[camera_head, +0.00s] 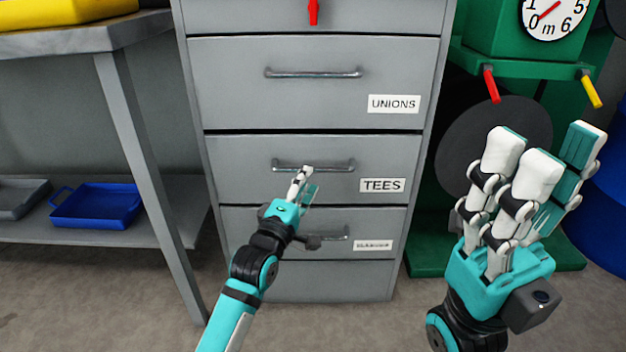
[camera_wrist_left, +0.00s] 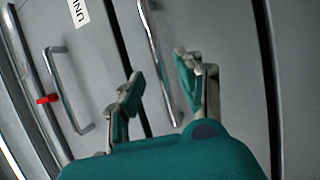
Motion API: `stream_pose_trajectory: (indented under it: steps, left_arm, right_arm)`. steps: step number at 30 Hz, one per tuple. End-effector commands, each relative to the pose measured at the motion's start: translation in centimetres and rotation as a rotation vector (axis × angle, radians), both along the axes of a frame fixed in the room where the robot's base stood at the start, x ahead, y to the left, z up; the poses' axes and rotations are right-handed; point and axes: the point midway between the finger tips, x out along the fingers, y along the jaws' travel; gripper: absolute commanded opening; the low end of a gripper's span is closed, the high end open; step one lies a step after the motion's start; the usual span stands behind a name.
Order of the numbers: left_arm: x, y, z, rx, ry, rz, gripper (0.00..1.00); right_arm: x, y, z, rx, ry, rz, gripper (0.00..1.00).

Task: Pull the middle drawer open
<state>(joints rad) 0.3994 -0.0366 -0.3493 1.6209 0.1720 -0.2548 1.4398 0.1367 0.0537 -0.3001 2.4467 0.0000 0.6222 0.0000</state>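The grey drawer cabinet (camera_head: 320,55) stands in the centre with several drawers stacked, all looking flush. The drawer labelled TEES (camera_head: 235,175) has a bar handle (camera_head: 335,166), with the UNIONS drawer (camera_head: 230,85) above it and another labelled drawer (camera_head: 390,225) below. My right gripper (camera_head: 550,155) is open and empty at the right.
A workbench (camera_head: 125,120) with a blue tray (camera_head: 100,205) on its lower shelf stands left of the cabinet. A green machine (camera_head: 500,45) with a dial and red and yellow levers stands at the right, beside a blue drum (camera_head: 610,185). Floor shows in front.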

Motion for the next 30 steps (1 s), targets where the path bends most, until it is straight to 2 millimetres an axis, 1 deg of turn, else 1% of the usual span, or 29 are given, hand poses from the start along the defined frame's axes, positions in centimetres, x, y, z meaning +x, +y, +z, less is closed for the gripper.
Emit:
stream_pose_trajectory:
  steps: [1, 3, 6, 9, 13, 20, 28, 30]
  left_arm:
    - [0.9, -0.4, -0.1, 0.000, -0.003, 0.000, 0.36]
    - [2.0, -0.9, 0.2, 0.000, -0.002, 0.000, 0.36]
    - [3.1, -1.3, 0.4, 0.001, -0.001, 0.000, 0.36]
    - [3.8, -1.7, 0.6, 0.000, -0.001, -0.001, 0.36]
    - [4.2, -1.8, 0.8, 0.001, 0.000, 0.000, 0.36]
    - [4.2, -1.8, 0.8, 0.000, 0.001, 0.000, 0.36]
    - [4.2, -1.8, 0.8, 0.000, 0.001, 0.000, 0.01]
    - [4.2, -1.8, 0.8, 0.000, 0.000, 0.000, 0.00]
  right_arm:
    - [-0.2, 0.0, -0.2, 0.000, -0.019, -0.001, 0.40]
    - [-0.5, 0.1, 0.1, -0.001, -0.034, -0.002, 0.40]
    - [-0.7, 0.1, 0.5, -0.003, -0.053, -0.002, 0.40]
    - [-0.9, 0.2, 0.7, -0.005, -0.064, -0.004, 0.40]
    - [-1.0, 0.2, 1.0, -0.005, -0.070, -0.004, 0.40]
    - [-1.0, 0.2, 1.0, -0.005, -0.070, -0.004, 0.40]
    - [-1.0, 0.2, 1.0, -0.006, -0.070, -0.004, 0.40]
    - [-1.0, 0.2, 1.0, -0.006, -0.070, -0.003, 0.40]
